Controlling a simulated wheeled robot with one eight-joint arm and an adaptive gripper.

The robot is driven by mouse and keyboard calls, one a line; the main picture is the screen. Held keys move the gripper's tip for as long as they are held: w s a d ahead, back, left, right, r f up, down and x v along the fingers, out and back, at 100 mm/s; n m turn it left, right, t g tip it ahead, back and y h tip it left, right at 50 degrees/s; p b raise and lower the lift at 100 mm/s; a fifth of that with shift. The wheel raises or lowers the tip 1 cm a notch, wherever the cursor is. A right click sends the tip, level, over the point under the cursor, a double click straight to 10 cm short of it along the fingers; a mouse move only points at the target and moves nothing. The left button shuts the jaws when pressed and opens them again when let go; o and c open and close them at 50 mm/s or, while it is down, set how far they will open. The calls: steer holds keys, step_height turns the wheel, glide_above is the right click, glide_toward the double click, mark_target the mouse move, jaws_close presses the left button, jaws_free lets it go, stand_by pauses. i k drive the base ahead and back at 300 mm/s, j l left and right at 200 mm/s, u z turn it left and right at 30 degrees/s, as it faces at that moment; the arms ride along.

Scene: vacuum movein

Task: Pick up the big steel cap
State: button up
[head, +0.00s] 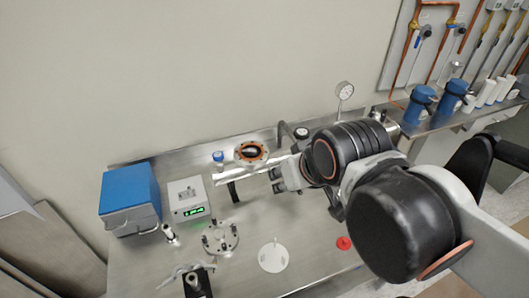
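A pale round disc (273,257) with a thin upright stem lies flat on the steel bench, front centre; it may be the big steel cap, but I cannot be sure. A steel flange (220,238) with several dark upright clamps stands on the bench to its left. My gripper (275,180) is at the end of my arm, toward the back of the bench, above and apart from the disc. Its two dark fingers look spread, with nothing seen between them. My arm hides the right part of the bench.
A blue box (130,198) and a grey controller with a green display (188,199) stand at the left. An orange-rimmed port (251,153) and a blue-capped item (218,157) are at the back. A red disc (344,243) lies at the right. A gauge (345,90) rises behind my arm.

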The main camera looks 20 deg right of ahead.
mark_target(217, 234)
steer(key=k+l+u, duration=0.1)
steer(key=k+u, duration=0.4)
steer(key=k, duration=0.25)
steer(key=l+u, duration=0.2)
steer(key=u, duration=1.05)
steer(key=i+j+z, duration=0.1)
